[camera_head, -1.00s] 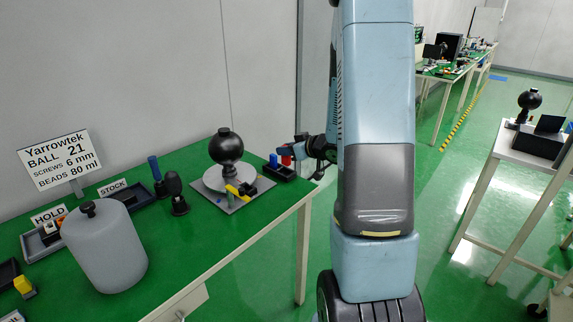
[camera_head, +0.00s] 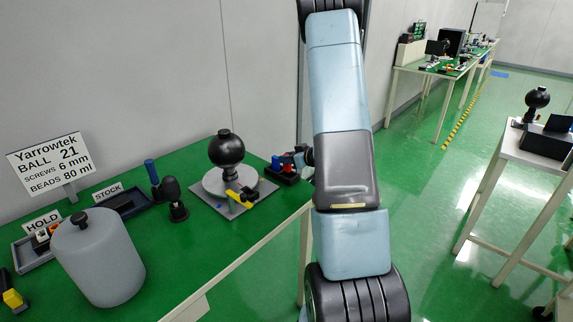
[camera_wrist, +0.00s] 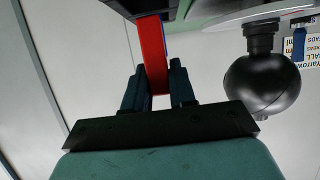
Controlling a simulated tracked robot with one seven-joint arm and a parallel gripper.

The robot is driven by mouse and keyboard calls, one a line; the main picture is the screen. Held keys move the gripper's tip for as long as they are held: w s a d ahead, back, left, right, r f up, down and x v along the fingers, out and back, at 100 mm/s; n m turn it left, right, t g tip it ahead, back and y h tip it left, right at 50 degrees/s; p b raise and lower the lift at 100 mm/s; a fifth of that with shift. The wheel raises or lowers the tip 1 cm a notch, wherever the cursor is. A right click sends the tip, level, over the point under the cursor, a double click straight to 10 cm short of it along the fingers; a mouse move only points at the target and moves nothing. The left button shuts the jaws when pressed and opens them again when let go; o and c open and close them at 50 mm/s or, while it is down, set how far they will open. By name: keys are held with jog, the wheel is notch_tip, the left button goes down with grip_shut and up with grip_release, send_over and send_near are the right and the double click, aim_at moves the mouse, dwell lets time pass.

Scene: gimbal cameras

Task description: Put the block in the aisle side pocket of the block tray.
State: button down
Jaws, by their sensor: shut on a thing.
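The red block (camera_head: 287,168) shows at the black block tray (camera_head: 292,180) on the far right corner of the green bench. A blue piece (camera_head: 276,162) stands in the tray to its left. My gripper (camera_head: 295,161) reaches in from the right. In the wrist view my gripper (camera_wrist: 157,78) is shut on the red block (camera_wrist: 152,52), one dark finger on each side. The block's far end reaches the dark tray edge (camera_wrist: 120,6). Whether its end is inside a pocket or just above it, I cannot tell.
A black ball on a stand (camera_head: 226,149) rises left of the tray, with a yellow piece (camera_head: 241,197) at its base. It is close beside my gripper in the wrist view (camera_wrist: 262,84). A grey canister (camera_head: 97,258) stands on the near bench.

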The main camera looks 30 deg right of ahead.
notch_tip(320, 180, down, 2)
jog(key=shift+s+d+f, duration=0.1)
jog(key=shift+d, duration=0.05)
jog(key=shift+f, duration=0.3)
jog(key=shift+f, duration=0.15)
jog(key=c, duration=0.9)
grip_release()
